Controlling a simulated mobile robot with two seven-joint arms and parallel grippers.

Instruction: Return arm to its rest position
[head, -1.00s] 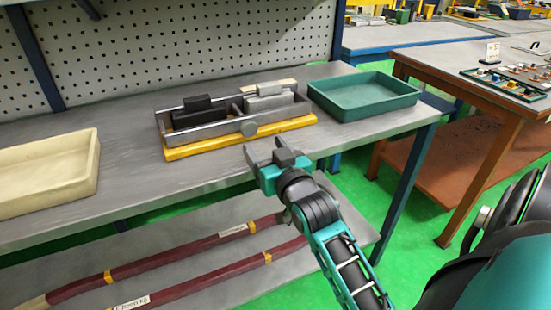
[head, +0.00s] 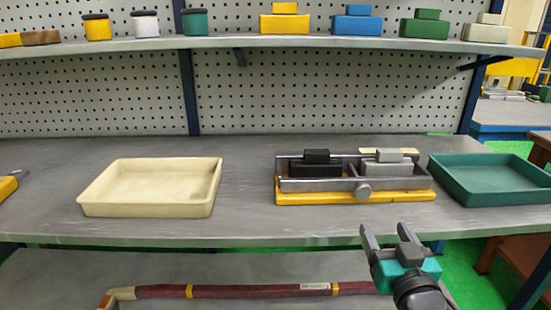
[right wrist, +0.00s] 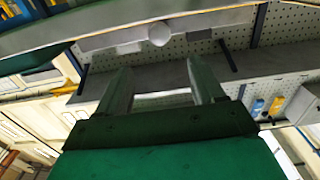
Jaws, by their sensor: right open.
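My right gripper (head: 388,243) is open and empty in the head view, at the lower right, in front of the bench's front edge. In the right wrist view its two fingers (right wrist: 160,88) stand apart with nothing between them. The bench edge and the fixture's round knob show beyond them. The fixture (head: 330,197) has a yellow base and a grey frame with a dark block (head: 316,165) and a light grey block (head: 389,164) in it. My left gripper is not in view.
A cream tray (head: 90,208) stands left on the bench (head: 250,225), a green tray (head: 500,198) right. A shelf above (head: 230,42) holds several coloured boxes and jars. A dark red bar (head: 245,290) lies on the lower shelf. The bench between the cream tray and fixture is clear.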

